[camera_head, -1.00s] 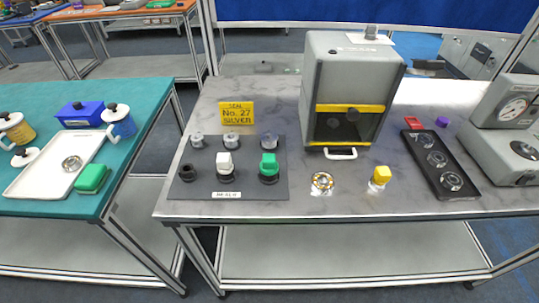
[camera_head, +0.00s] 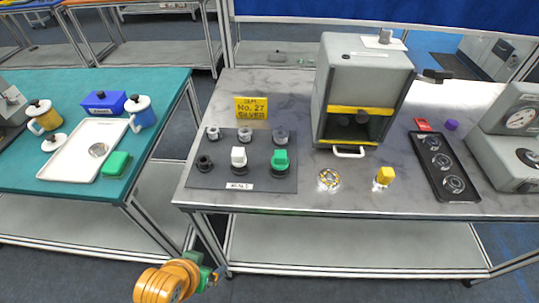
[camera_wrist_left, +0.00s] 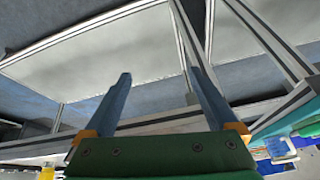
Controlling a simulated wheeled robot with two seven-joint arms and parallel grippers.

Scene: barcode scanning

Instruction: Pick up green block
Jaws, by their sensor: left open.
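A green block (camera_head: 280,157) sits on a black round base at the right of the front row on the dark grey mat (camera_head: 212,181). Another green block-like piece (camera_head: 116,164) lies at the right end of the white tray (camera_head: 70,172) on the teal table. My left gripper (camera_head: 216,277) is low at the bottom of the head view, in front of the tables and well apart from both green pieces. In the left wrist view its two blue fingers (camera_wrist_left: 160,75) are spread with nothing between them. My right gripper is not in view.
A white block (camera_head: 238,156) stands beside the green one, with several round pieces around. A yellow sign (camera_head: 251,108) is behind the mat. A grey box machine (camera_head: 362,85) stands to the right. A yellow block (camera_head: 384,175) is near the front edge. A floor gap separates the tables.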

